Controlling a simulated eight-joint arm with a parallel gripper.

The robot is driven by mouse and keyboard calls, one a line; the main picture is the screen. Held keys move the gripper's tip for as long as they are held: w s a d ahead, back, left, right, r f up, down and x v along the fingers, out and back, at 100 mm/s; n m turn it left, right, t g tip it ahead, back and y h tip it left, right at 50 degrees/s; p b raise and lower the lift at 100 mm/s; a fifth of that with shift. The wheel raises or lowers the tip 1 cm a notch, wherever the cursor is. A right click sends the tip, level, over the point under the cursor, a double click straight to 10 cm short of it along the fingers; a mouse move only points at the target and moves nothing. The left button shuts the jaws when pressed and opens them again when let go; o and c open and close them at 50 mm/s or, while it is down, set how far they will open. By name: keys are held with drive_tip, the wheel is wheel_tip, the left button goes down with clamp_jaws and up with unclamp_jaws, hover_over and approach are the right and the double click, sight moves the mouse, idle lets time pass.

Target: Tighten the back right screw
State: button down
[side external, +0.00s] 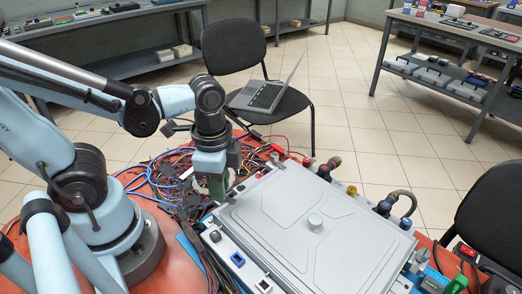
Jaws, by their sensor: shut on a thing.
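The held thing is mostly hidden by the jaws and too small to identify. No screw, including the back right one, can be made out at this size. A curved black hose (404,197) and several fittings line the box's far right edge.
Tangled wires (170,185) lie on the orange table behind and left of my gripper. Black cables run down the box's left side, beside a blue port (238,259). A chair with a laptop (266,92) stands behind. Another chair (490,215) is at right. The lid's top is mostly clear.

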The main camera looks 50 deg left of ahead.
drive_tip(key=shift+m, duration=2.2)
drive_tip(key=c, duration=1)
unclamp_jaws()
drive_tip(key=shift+r, duration=0.1)
wheel_tip(320, 180, up, 12)
